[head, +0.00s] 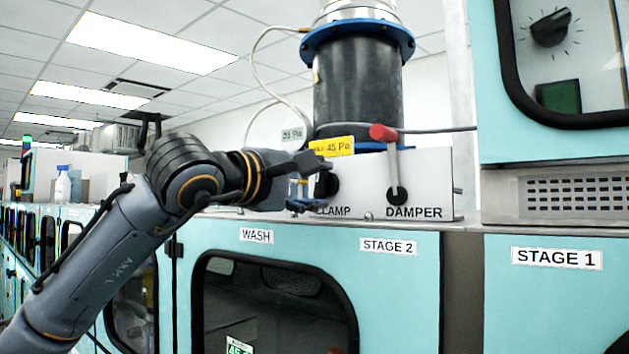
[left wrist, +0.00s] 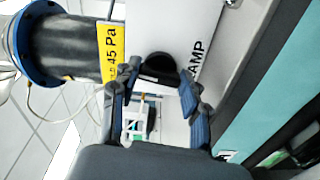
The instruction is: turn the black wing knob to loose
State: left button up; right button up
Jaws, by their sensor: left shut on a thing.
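The black wing knob (head: 327,184) sits on the front of a light metal panel, above the label CLAMP. My left gripper (head: 312,183) reaches it from the left, and its fingers partly hide the knob and the start of the label. In the left wrist view the knob (left wrist: 158,68) lies between the two fingertips of my left gripper (left wrist: 160,92), which is shut on it. The way the wing points is hard to tell. My right gripper is not in view.
A damper lever with a red grip (head: 383,133) stands right of the knob on the same panel (head: 432,175). A black duct (head: 355,85) with blue flanges rises behind, with a yellow 45 Pa tag (head: 332,146). Teal cabinets (head: 400,285) fill the space below.

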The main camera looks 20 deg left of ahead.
pick_arm(q)
jog(key=shift+f+m+p, duration=0.1)
jog(key=shift+m+p, duration=0.25)
jog(key=shift+m, duration=1.75)
jog(key=o, duration=1.1)
jog(key=shift+o, duration=0.2)
jog(key=shift+s, duration=0.15)
jog(key=v, duration=1.1)
jog(key=shift+s+a, duration=0.15)
jog(key=shift+s, duration=0.2)
